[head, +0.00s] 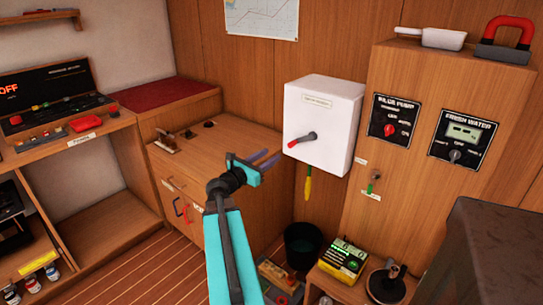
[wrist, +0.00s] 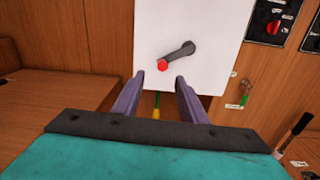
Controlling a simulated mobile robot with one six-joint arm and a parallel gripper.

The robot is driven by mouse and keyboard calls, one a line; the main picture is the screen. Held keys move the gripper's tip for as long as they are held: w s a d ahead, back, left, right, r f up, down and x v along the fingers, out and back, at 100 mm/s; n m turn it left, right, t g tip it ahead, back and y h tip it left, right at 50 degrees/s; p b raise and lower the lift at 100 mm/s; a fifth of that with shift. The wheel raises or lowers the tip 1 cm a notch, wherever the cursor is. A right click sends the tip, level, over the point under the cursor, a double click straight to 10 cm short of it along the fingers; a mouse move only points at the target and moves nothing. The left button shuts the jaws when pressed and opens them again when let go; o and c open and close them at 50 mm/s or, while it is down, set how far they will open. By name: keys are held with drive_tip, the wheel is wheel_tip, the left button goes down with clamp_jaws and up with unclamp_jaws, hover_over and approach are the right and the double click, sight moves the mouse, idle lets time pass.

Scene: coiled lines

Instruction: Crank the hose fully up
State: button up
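A white wall box (head: 325,122) with a small label hangs on the wooden wall. On its front is a grey crank (head: 302,140) with a red knob at its left end; it also shows in the wrist view (wrist: 180,53). A green and yellow hose end (head: 308,184) hangs below the box, and part of it shows between my fingers in the wrist view (wrist: 156,108). My gripper (head: 272,160) is open and empty, left of and below the crank in the head view. In the wrist view its fingers (wrist: 160,78) lie below the red knob, apart from it.
A wooden cabinet (head: 208,160) stands below and left of the box. A panelled column (head: 390,160) with dials is at right. A dark bucket (head: 303,243) and a green-and-yellow device (head: 345,258) sit low down. Open shelves (head: 100,200) stand at left.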

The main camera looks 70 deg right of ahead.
drive_tip(key=c, duration=0.6)
drive_tip(key=shift+w+r, duration=0.1)
drive_tip(key=shift+r, duration=0.1)
drive_tip(key=c, duration=0.4)
drive_tip(key=shift+w+a+r+n+h, duration=0.15)
drive_tip(key=shift+w+r+n+h, duration=0.1)
drive_tip(key=shift+r+n+h, duration=0.55)
drive_tip(key=s+f+n+t+p, duration=0.2)
drive_tip(key=s+f+n, duration=0.5)
drive_tip(key=f+n, duration=0.2)
drive_tip(key=shift+s+f+h, duration=0.35)
drive_tip(key=shift+f+h, duration=0.05)
drive_tip(key=shift+f, duration=0.35)
